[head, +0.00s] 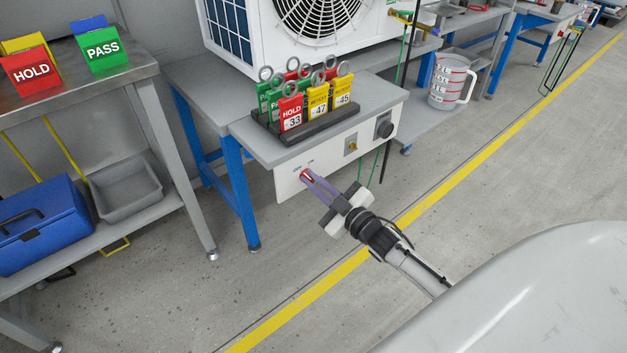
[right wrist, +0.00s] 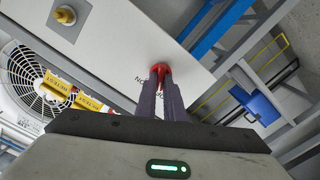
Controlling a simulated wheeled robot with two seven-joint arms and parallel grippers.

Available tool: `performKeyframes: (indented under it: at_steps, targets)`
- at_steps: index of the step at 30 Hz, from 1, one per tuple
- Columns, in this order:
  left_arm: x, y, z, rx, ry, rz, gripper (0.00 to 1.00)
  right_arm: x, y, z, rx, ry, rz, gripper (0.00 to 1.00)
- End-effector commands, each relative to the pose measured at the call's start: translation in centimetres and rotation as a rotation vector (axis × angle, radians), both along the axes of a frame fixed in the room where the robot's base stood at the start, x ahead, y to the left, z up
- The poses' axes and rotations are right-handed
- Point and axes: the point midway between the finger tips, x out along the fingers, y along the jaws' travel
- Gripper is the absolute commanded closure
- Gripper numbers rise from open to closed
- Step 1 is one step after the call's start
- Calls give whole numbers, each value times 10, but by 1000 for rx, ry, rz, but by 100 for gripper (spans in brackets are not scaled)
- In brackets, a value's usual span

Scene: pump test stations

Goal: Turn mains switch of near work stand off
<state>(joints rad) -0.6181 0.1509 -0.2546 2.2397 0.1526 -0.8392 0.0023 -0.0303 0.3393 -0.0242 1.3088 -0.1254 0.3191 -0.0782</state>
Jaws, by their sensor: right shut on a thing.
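The near work stand (head: 245,135) has a grey top and blue legs, with a white front panel (head: 332,158). The red mains switch (head: 305,174) is at the left end of this panel. My right gripper (head: 308,178) is at the switch, its purple fingers shut on it. In the right wrist view the red switch (right wrist: 160,70) shows between and just beyond the fingertips. The fingers hide part of the switch and of the lettering beside it, so I cannot read its setting. My left gripper is not in view.
A black rack (head: 318,134) of coloured tags stands on top, before a white fan unit (head: 270,40). A steel table (head: 75,85) is at left. The floor by the yellow line is clear.

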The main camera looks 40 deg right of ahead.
Motion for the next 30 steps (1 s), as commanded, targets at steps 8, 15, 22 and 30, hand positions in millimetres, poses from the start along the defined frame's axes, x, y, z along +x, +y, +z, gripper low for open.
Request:
performKeyframes:
  at_steps: [8, 15, 22, 30]
  targets:
    - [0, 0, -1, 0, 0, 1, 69, 0, 1, 0, -6, -1, 3, 100]
    - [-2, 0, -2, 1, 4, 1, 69, 0, 1, 0, -5, -1, 1, 73]
    - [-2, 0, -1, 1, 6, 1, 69, -1, 0, 0, -4, 0, 1, 73]
    - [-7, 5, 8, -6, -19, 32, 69, -37, -2, 1, -2, 5, 1, 73]
